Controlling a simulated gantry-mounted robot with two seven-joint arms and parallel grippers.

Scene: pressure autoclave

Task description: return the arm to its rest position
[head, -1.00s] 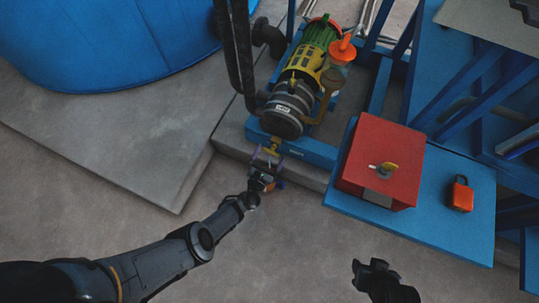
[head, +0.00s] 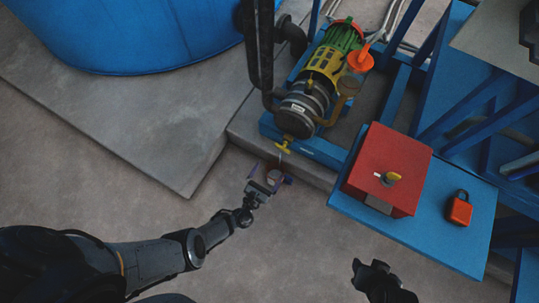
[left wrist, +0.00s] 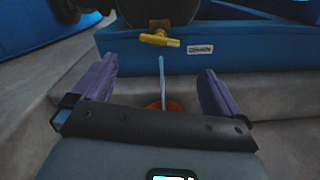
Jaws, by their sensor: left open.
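My left gripper (head: 268,178) is open, just in front of the blue pump base. In the left wrist view its two purple fingers (left wrist: 157,80) stand wide apart with nothing clamped between them. The yellow valve handle (head: 283,143) lies beyond the fingertips, apart from them; it also shows in the left wrist view (left wrist: 159,39). A thin pale blue streak (left wrist: 162,80) hangs below the valve. An orange-brown round thing (left wrist: 166,105) is partly hidden behind my gripper body. My right gripper (head: 372,270) is at the lower right, too dark to read its jaws.
The pump (head: 303,110) stands on its blue base (head: 322,152). A red switch box (head: 388,165) and an orange padlock (head: 459,207) sit on a blue plate (head: 420,240). A large blue tank (head: 120,35) is at upper left. The floor around my left arm is clear.

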